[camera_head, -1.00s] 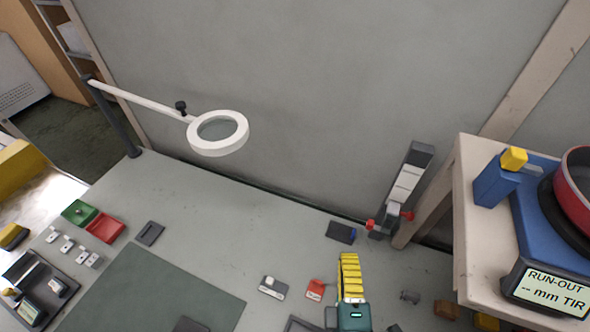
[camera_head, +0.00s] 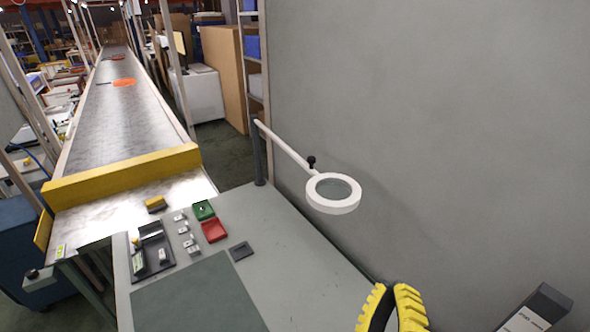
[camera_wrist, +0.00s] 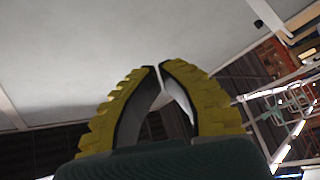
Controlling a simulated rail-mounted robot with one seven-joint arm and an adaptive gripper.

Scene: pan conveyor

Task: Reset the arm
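My gripper (camera_head: 392,290) shows at the bottom of the head view, right of centre, with its yellow ribbed fingers pointing up above the bench. In the wrist view my gripper (camera_wrist: 159,67) has its two fingers curving together, tips almost meeting, with nothing held between them. The wrist view looks past the fingers at a pale flat surface and at frames and lights on the right, with no bench object near the tips.
A conveyor (camera_head: 120,110) with a yellow end bar (camera_head: 125,174) runs back at left. A wall stands behind.

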